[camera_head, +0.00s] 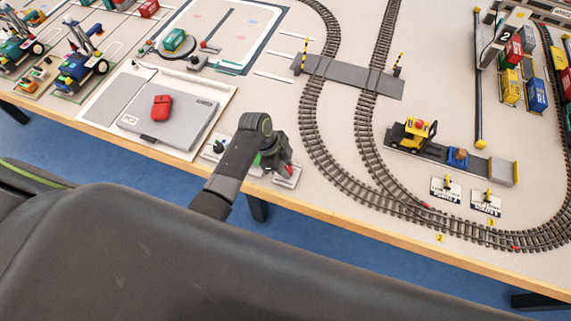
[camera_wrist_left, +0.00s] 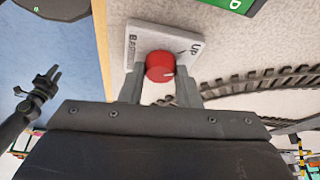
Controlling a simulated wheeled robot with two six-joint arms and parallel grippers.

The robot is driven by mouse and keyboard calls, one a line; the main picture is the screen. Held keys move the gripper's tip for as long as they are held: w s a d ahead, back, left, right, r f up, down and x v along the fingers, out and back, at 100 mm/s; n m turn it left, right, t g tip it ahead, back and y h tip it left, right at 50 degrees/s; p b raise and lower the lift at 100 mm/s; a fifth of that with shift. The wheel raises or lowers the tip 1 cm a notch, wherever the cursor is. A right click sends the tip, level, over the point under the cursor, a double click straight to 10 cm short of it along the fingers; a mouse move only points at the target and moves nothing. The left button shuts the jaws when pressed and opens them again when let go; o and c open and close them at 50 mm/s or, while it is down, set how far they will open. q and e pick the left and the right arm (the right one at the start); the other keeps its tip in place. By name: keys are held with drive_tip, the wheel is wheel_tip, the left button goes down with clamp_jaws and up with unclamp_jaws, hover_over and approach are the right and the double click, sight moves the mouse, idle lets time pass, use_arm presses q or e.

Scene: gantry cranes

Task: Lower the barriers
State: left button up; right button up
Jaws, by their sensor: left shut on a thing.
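A red knob (camera_wrist_left: 160,66) stands on a white plate (camera_wrist_left: 150,40) printed with "UP" and "BARRI…" in the left wrist view. My left gripper (camera_wrist_left: 160,88) has a finger on each side of the knob and is shut on it. In the head view my left gripper (camera_head: 280,165) is at the table's front edge, over a small control plate (camera_head: 288,180); my arm hides part of it. Two yellow-and-black barriers, a left one (camera_head: 305,50) and a right one (camera_head: 398,66), stand raised beside the rail crossing. My right gripper (camera_wrist_left: 48,85) appears open over the floor in the left wrist view.
Curved rail tracks (camera_head: 322,160) run right of my left gripper. A grey pad with a red block (camera_head: 161,107) lies to its left. Two small switch plates, one at left (camera_head: 445,188) and one at right (camera_head: 486,203), sit near the front right. A yellow loader (camera_head: 414,133) stands behind them.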

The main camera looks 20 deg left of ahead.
use_arm(q)
drive_tip(key=m, duration=0.2)
drive_tip(key=m+g, duration=0.1)
drive_tip(key=shift+w+m+g, duration=0.15)
drive_tip(key=shift+m+g, duration=0.15)
drive_tip(key=shift+m, duration=0.1)
drive_tip(key=m, duration=0.2)
drive_tip(key=m+g, duration=0.1)
drive_tip(key=m, duration=0.1)
drive_tip(key=shift+w+m+g+y, duration=0.1)
drive_tip(key=shift+m+g+y, duration=0.2)
drive_tip(key=shift+y, duration=0.1)
drive_tip(key=m+g+y, duration=0.1)
drive_tip(key=m, duration=0.2)
drive_tip(key=shift+d+p, duration=0.15)
drive_tip(key=shift+p, duration=0.2)
drive_tip(key=shift+w+m+g+y, duration=0.1)
drive_tip(key=shift+m+g+y, duration=0.35)
drive_tip(key=shift+m, duration=1.35)
drive_tip(key=o, duration=1)
drive_tip(key=shift+c, duration=0.2)
drive_tip(key=shift+r, duration=0.1)
